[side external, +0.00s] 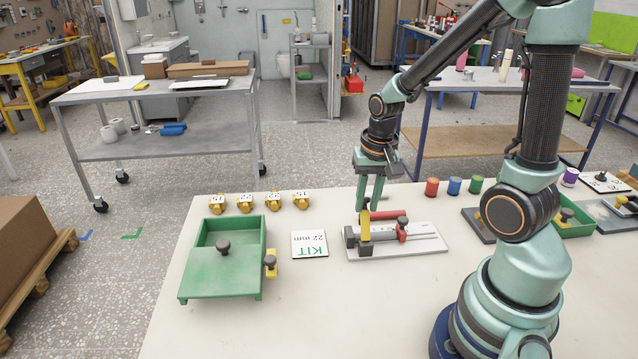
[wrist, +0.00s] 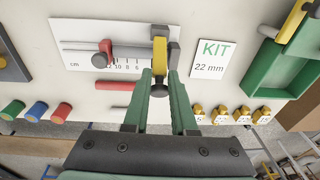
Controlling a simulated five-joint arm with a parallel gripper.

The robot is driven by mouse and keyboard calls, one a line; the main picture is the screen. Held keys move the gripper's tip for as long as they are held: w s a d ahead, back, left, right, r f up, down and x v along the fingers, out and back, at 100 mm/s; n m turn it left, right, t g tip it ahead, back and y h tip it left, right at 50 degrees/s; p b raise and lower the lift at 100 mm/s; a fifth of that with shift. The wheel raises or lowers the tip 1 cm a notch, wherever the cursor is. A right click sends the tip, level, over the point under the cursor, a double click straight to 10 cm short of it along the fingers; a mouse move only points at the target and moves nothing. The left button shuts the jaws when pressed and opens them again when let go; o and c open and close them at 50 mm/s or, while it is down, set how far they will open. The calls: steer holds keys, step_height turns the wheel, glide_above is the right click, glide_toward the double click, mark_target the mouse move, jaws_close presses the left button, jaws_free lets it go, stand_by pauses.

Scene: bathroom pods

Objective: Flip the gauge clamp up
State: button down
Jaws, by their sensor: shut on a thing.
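The gauge is a white plate with a cm scale (side external: 425,243), also in the wrist view (wrist: 75,32). At one end a yellow clamp lever (side external: 364,232) stands beside a dark grey block; in the wrist view the lever (wrist: 160,52) points toward my gripper, with a dark knob (wrist: 158,90) at its near end. My gripper (side external: 367,207) is shut on the clamp lever. In the wrist view its green fingertips (wrist: 160,73) lie on either side of it. A red slider (side external: 401,230) with a dark knob sits along the scale. The fingers partly hide the lever.
A red rod (side external: 385,215) lies beside the gauge. The KIT 22 mm card (side external: 309,244) and a green bin (side external: 222,276) are to its left. Several yellow numbered pieces (side external: 245,203) stand behind the card, and red, blue and green cylinders (side external: 454,186) at the right.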

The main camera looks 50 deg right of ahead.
steer(key=shift+s+a+r, duration=0.1)
steer(key=shift+s+a, duration=1.15)
steer(key=shift+a, duration=0.15)
steer(key=c, duration=0.6)
jaws_free()
steer(key=shift+c, duration=0.2)
step_height(320, 180, up, 12)
steer(key=s, duration=0.1)
steer(key=shift+s+a, duration=0.2)
